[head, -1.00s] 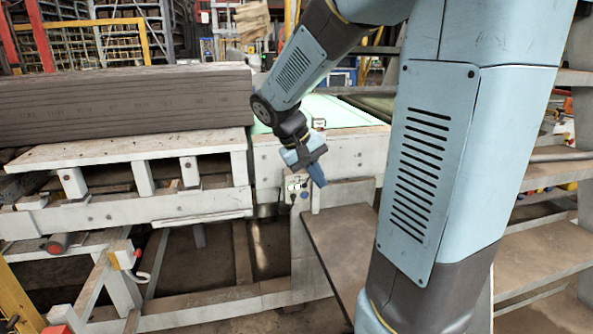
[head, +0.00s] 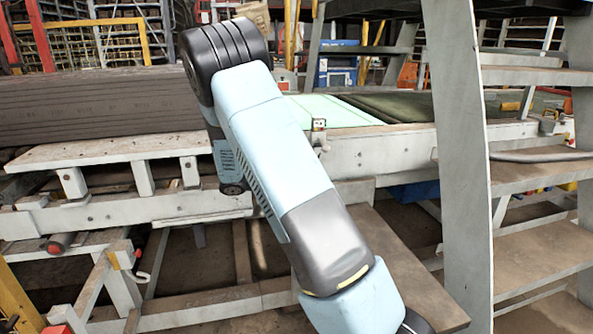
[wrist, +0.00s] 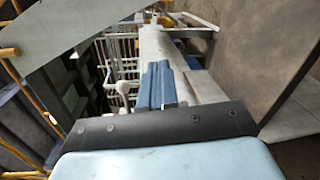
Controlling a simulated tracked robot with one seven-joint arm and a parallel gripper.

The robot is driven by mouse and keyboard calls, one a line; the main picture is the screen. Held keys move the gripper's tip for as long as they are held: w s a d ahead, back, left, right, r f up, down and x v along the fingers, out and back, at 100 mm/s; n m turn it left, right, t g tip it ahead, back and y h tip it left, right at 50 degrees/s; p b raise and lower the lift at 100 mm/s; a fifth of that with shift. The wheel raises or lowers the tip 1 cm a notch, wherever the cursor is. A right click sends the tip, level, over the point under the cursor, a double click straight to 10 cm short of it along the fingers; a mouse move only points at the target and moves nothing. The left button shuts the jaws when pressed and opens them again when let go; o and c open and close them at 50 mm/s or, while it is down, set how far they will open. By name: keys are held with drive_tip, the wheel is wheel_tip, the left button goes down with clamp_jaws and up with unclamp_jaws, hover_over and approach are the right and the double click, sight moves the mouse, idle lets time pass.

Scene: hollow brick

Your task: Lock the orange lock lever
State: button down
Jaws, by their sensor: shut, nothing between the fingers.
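My gripper (wrist: 160,68) shows in the wrist view as two blue fingers lying side by side, shut and empty. They point along a long pale beam (wrist: 158,45). I cannot pick out the orange lock lever for certain in either view. A small yellow-orange patch (wrist: 165,20) shows far off at the top of the wrist view, too small to name. In the head view my gripper is hidden behind my own arm, which crosses the middle of the picture.
A stack of dark boards (head: 90,105) lies at left. A white knobbed part (wrist: 123,88) is left of my fingers.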

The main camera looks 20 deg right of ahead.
drive_tip(key=w+a+f+n+t+h, duration=0.5)
drive_tip(key=w+a+f+t+h, duration=0.15)
drive_tip(key=w+f+t, duration=0.45)
drive_tip(key=w+d+r+g, duration=0.2)
drive_tip(key=d+r, duration=0.5)
drive_tip(key=d, duration=0.5)
drive_tip(key=shift+w+r+h, duration=0.35)
drive_tip(key=shift+w, duration=0.25)
drive_tip(key=shift+w+a+r, duration=0.1)
drive_tip(key=shift+a, duration=0.05)
